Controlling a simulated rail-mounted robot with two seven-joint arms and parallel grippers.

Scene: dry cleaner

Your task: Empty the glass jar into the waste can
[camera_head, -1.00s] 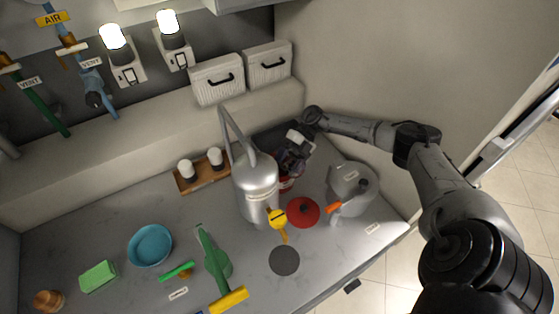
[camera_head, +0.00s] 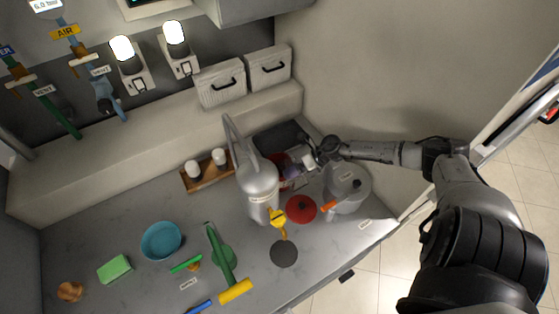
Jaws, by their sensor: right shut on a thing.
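My right gripper (camera_head: 299,164) is shut at the back right of the counter, between a silver spouted vessel and a grey can. It holds what looks like the glass jar (camera_head: 290,172), a small clear, purplish thing, mostly hidden by the gripper and the vessel. Its tilt and contents are too small to tell. The grey round can (camera_head: 345,191), with a black knob and an orange lever, looks like the waste can. It stands right of the gripper, and its top appears closed. My left gripper is not in view.
The silver vessel (camera_head: 260,192) stands close left of the gripper. A red round lid (camera_head: 301,209) and a dark disc (camera_head: 284,254) lie in front. A dark basin (camera_head: 268,139) is behind. A blue bowl (camera_head: 161,241), green sponge (camera_head: 115,269) and brushes occupy the left.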

